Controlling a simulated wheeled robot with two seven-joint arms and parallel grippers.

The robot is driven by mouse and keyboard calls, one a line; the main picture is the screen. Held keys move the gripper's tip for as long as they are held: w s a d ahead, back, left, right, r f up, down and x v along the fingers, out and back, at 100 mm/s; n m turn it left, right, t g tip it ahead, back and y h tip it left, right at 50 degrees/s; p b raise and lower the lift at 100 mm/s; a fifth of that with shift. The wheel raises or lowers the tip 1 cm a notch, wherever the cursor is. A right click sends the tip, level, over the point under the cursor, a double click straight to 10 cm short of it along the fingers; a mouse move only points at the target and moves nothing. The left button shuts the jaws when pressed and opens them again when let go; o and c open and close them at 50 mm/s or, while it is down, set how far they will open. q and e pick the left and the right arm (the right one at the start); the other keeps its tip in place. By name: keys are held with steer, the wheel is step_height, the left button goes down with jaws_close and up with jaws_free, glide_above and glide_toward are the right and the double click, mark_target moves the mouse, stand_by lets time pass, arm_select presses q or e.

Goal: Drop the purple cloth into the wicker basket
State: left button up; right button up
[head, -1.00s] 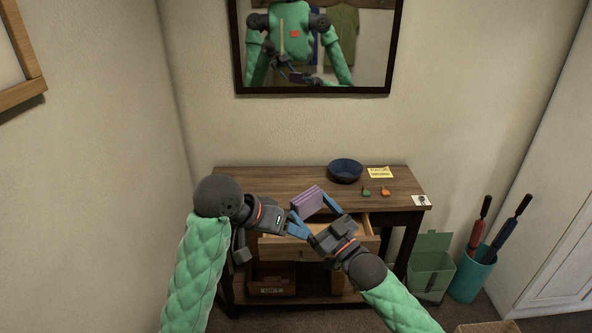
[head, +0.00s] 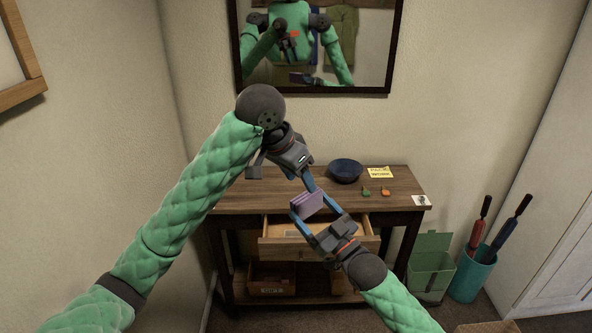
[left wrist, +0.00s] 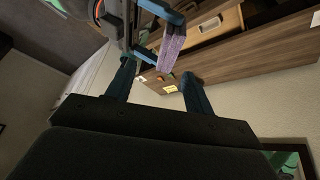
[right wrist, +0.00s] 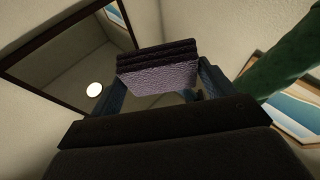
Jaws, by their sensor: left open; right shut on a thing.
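The purple cloth (head: 306,204) is a folded, layered block. My right gripper (head: 310,201) is shut on it and holds it in the air in front of the desk, above the open drawer. The cloth fills the space between the fingers in the right wrist view (right wrist: 158,74). It also shows in the left wrist view (left wrist: 173,48), beyond the fingertips. My left gripper (head: 300,180) is open and empty, just above and behind the cloth, apart from it. No wicker basket can be made out for certain; a tan object (head: 490,327) is cut off by the bottom edge of the head view.
The wooden desk (head: 240,196) has its drawer (head: 285,248) pulled out below the cloth. A dark blue bowl (head: 346,171), a yellow note (head: 380,172) and small green and orange items sit on top. A green bin (head: 430,270) and a teal umbrella holder (head: 471,277) stand right.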

mark_target(307, 195)
arm_select(q)
steer(key=shift+w+a+r+y, duration=0.2)
steer(key=shift+w+r+y, duration=0.15)
steer(key=shift+w, duration=0.15)
steer(key=x, duration=1.2)
steer(key=c, duration=1)
steer(key=shift+c, duration=0.2)
arm_select(e)
steer(key=o, duration=0.8)
